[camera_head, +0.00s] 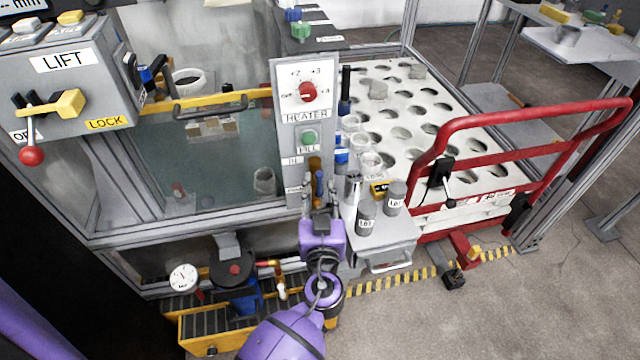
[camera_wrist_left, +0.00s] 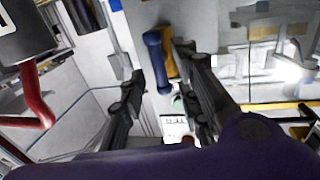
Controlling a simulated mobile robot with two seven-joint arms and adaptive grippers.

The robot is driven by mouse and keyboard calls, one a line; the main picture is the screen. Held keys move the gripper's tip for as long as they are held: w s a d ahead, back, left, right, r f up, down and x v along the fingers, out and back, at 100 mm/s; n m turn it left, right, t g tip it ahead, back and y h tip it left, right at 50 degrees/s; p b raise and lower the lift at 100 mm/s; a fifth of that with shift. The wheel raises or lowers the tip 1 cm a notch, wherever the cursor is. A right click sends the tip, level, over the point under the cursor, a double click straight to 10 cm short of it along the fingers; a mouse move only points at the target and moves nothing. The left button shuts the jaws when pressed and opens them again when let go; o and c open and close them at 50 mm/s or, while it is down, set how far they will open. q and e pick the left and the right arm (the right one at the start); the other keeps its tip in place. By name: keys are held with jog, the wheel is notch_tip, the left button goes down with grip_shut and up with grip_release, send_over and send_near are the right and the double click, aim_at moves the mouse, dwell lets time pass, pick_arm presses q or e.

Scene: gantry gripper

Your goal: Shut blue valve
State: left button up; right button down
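In the left wrist view my left gripper (camera_wrist_left: 160,75) is open, one finger on each side of the handle, with visible gaps. I cannot tell how deep the fingers are around it. My right gripper is not in view.
The heater panel (camera_head: 304,75) has a red knob and a green button. A shelf with grey jars (camera_head: 367,218) stands close right of the gripper. A red rail (camera_head: 530,150) stands farther right. The lift box (camera_head: 65,75) and water tank (camera_head: 190,165) are left.

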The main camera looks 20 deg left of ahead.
pick_arm(q)
jog(key=shift+w+a, duration=0.25)
jog(key=shift+w, duration=0.4)
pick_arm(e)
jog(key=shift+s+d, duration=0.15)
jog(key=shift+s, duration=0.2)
